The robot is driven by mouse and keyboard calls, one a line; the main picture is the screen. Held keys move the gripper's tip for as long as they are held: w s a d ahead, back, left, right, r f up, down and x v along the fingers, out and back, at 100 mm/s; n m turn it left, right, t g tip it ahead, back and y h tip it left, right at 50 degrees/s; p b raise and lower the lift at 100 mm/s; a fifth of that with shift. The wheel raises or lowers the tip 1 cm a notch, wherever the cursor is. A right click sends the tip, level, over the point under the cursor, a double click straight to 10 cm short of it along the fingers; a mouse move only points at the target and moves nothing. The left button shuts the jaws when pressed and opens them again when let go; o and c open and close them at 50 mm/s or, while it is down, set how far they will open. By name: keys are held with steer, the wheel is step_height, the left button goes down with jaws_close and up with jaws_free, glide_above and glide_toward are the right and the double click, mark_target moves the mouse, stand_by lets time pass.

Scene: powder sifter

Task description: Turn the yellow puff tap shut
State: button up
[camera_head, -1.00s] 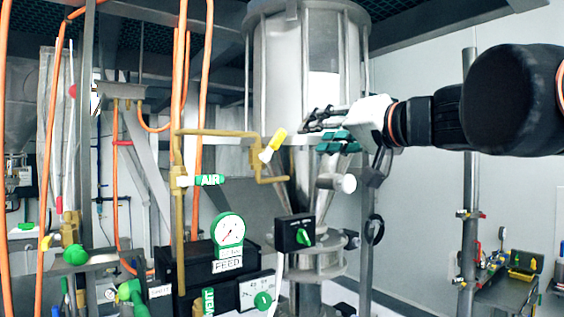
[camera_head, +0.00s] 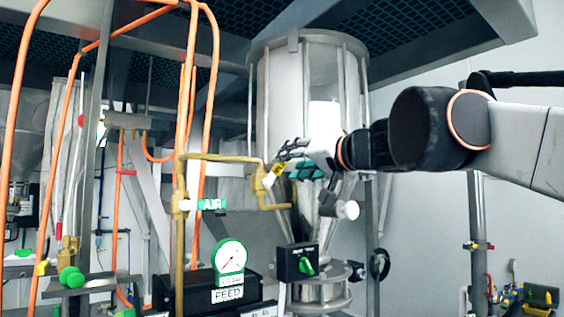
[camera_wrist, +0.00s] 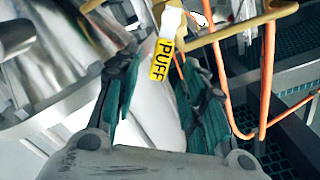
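The yellow puff tap handle, marked PUFF, shows in the wrist view (camera_wrist: 161,60) with a white piece above it on a brass pipe. In the head view the tap (camera_head: 268,181) sits on the brass pipework in front of the steel hopper, its yellow part partly covered by my fingers. My gripper (camera_head: 288,164) reaches in from the right, close to the handle. In the wrist view my gripper (camera_wrist: 165,80) is open, its teal-padded fingers spread with the label between them near the tips. I cannot tell whether either finger touches the handle.
The steel hopper (camera_head: 285,90) stands just behind my gripper. The brass pipe (camera_head: 215,157) and orange hoses (camera_head: 187,100) are to the left. Open room lies to the right.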

mark_target(284, 164)
steer(key=shift+x, duration=1.7)
jaws_close()
steer(key=shift+w+d+f+m+p, duration=0.25)
steer(key=shift+f+m, duration=0.5)
steer(key=shift+m, duration=1.05)
steer(key=shift+w+d+f+m+p, duration=0.1)
steer(key=shift+d+f+m+p, duration=0.45)
steer(key=shift+m, duration=1.25)
steer(key=shift+w+d+f+m, duration=0.15)
steer(key=shift+f+m, duration=0.75)
steer(key=shift+m, duration=0.9)
